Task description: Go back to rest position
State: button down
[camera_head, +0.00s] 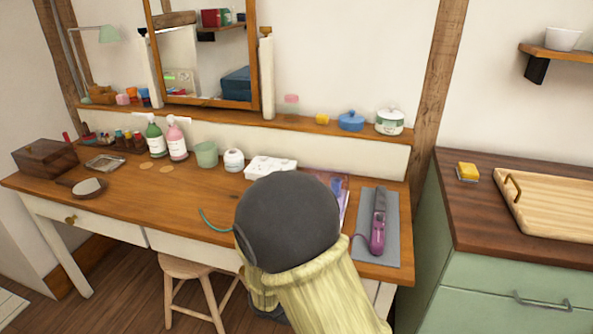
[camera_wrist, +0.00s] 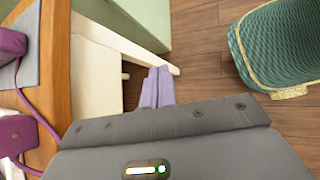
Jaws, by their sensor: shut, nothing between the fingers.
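My gripper (camera_wrist: 157,87) shows in the wrist view as two pale lavender fingers close together. It is shut with nothing between the fingers. It points down over the floor beside the wooden desk edge. In the head view my yellow-sleeved arm with its dark round joint reaches over the front of the desk (camera_head: 120,205), and the fingers are hidden there.
A purple hair tool (camera_head: 378,225) lies on a grey mat (camera_head: 393,215) at the desk's right end. A stool (camera_head: 190,268) stands under the desk. A green cabinet (camera_head: 500,275) is at right. A teal woven basket or pouf (camera_wrist: 280,45) stands on the floor.

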jog(key=s+d+r+m+y, duration=0.4)
jog(key=d+r+m+y, duration=0.3)
jog(key=m, duration=0.8)
notch_tip(320, 180, up, 28)
jog(key=t+y+p, duration=0.1)
jog(key=p, duration=2.5)
jog(key=shift+w+a+f+y+p, duration=0.2)
jog(key=shift+w+a+y+p, duration=0.05)
jog(key=shift+y+p, duration=0.05)
